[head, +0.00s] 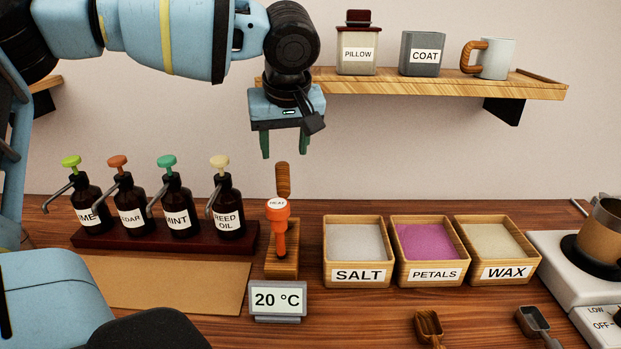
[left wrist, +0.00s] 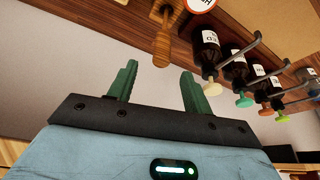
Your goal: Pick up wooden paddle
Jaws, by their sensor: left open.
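The wooden paddle (head: 283,179) stands upright in a wooden holder (head: 282,264), with its rounded brown end pointing up. Its lower part is hidden behind an orange tool with a round label (head: 279,208). My left gripper (head: 284,155) is open and empty, pointing down directly above the paddle's upper end. In the left wrist view the paddle's end (left wrist: 163,45) shows beyond and between the green fingertips (left wrist: 160,69), with the fingers apart on either side. My right gripper is not in view.
Pump bottles (head: 174,208) stand in a row to the left. A display reading 20 °C (head: 278,314) is in front of the holder. Bins of salt, petals and wax (head: 358,273) sit to the right. A wall shelf (head: 420,85) is close behind my left gripper's right side.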

